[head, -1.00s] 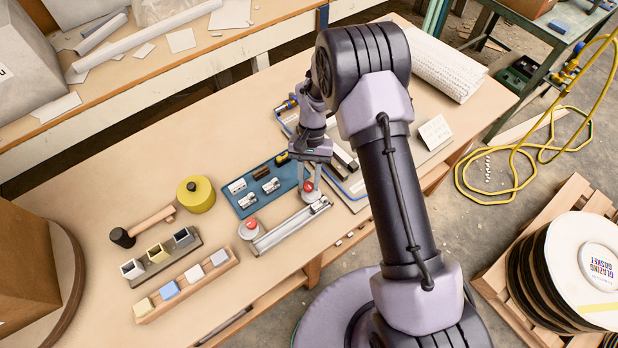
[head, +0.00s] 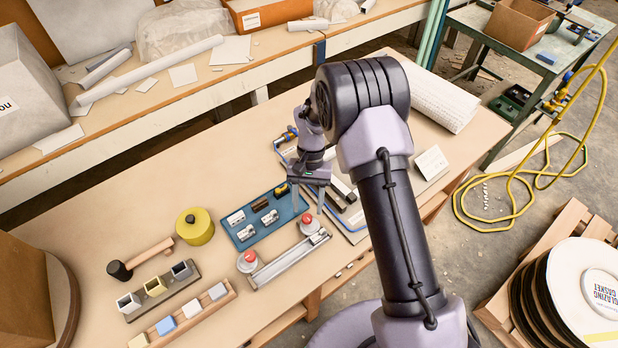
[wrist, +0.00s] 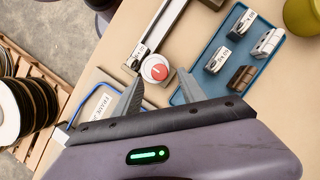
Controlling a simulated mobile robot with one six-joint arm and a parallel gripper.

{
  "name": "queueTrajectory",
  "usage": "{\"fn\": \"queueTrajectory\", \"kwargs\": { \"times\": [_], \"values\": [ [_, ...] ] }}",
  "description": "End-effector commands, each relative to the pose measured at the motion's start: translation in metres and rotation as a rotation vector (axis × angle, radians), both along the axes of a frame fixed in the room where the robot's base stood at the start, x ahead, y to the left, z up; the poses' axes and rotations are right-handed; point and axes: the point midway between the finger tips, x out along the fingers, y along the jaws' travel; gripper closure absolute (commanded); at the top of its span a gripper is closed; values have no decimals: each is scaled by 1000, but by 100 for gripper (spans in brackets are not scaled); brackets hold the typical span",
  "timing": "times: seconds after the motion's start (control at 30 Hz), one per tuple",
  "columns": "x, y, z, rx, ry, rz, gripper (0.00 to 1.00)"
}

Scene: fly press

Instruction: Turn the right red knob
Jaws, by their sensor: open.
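The right red knob (head: 306,218) sits on a pale round base at the right end of a grey metal rail (head: 290,259) on the bench. It also shows in the wrist view (wrist: 157,69), where a white mark crosses its red top. The left red knob (head: 248,257) sits at the rail's other end. My gripper (head: 310,205) is above and just behind the right knob, with its fingers apart and nothing between them. In the wrist view the open fingers (wrist: 160,92) point toward the knob, which lies beyond their tips and apart from them.
A blue tray (head: 245,240) with several small blocks lies just behind the rail. A yellow tin (head: 195,227), a mallet (head: 140,258) and two block racks stand to the left. A framed pane with a blue edge lies right of the knob. A small white card (head: 431,162) stands farther right.

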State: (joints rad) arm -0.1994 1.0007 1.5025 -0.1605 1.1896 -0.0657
Motion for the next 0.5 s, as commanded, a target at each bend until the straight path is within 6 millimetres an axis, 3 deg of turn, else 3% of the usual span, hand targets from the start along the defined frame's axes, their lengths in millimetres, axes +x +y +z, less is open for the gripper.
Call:
{"fn": "queueTrajectory", "kwargs": {
  "times": [0.1, 0.3, 0.5],
  "values": [
    [16, -3, 41, 2, -4, -2, 52],
    [40, -7, 100, 1, -4, -1, 52],
    [53, -9, 130, 1, -1, 0, 52]
  ]
}}
